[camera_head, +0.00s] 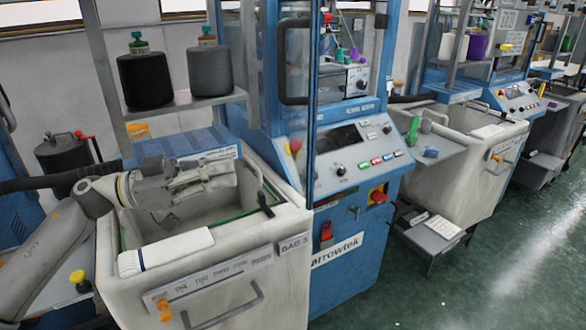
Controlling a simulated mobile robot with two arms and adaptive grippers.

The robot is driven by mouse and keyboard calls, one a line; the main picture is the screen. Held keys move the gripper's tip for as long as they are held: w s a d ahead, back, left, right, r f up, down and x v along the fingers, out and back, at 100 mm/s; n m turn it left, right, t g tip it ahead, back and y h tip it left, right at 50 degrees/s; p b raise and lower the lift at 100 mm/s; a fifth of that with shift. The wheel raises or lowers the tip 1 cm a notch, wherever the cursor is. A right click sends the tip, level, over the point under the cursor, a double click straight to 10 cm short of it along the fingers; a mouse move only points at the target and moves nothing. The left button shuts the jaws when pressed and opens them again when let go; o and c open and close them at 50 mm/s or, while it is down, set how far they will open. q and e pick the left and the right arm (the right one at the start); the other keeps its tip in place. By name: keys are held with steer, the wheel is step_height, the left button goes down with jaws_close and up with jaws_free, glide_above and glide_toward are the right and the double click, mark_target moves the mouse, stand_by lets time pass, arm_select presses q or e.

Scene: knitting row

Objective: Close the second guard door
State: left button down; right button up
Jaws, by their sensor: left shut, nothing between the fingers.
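A clear guard door (303,120) with a dark handle (283,60) is on the nearest blue knitting machine (355,225). It appears swung outward, its dark free edge towards me, with the machine's inside showing to its right. Another glazed guard (448,40) shows on the machine farther right; its position is hard to tell. I cannot tell which one counts as second. My left gripper (233,170) is shut and empty, over the grey bin marked BAG 3 (285,285), left of the near door and apart from it. My right gripper is out of view.
A shelf (190,101) with two dark yarn cones stands above the bin. A white rolled item (165,250) lies on the bin's front rim. A control panel (362,150) sits right of the door. Another bin (460,175) stands farther right. Green floor (450,285) is clear at the lower right.

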mark_target(309, 168)
arm_select(q)
steer(key=shift+g+y, duration=0.5)
steer(key=d+p, duration=0.1)
steer(key=d, duration=0.3)
steer(key=d+p, duration=0.1)
steer(key=d, duration=0.3)
steer(key=w+d+p, duration=0.1)
steer(key=d+p, duration=0.1)
steer(key=d, duration=0.2)
steer(key=shift+w+d, duration=0.1)
steer(key=shift+d, duration=0.25)
